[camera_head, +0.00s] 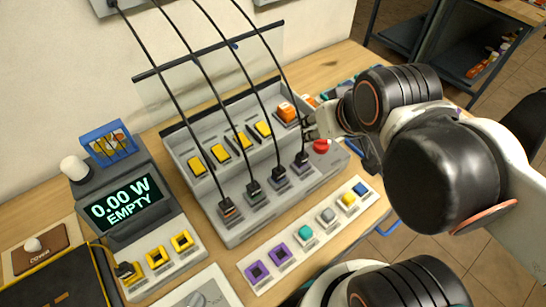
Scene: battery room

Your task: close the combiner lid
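The combiner (238,197) is a grey box with several yellow switches, an orange switch at its right end, and black cables plugged into sockets along its front. What looks like its lid (180,88) is a clear panel with a dark bar along its top edge. It stands raised at the back of the box, open, with the cables running in front of it. My gripper (309,131) is at the box's right end, near the orange switch and the red button (321,146). The gripper is small and partly hidden by my arm, so whether its fingers are open or shut is unclear.
A display unit (126,203) reading "0.00 W EMPTY" stands left of the combiner. A strip of coloured sockets (292,253) lies in front. A dark case (60,282) is at the front left. A wall is behind the table; shelving (455,50) stands beyond at the right.

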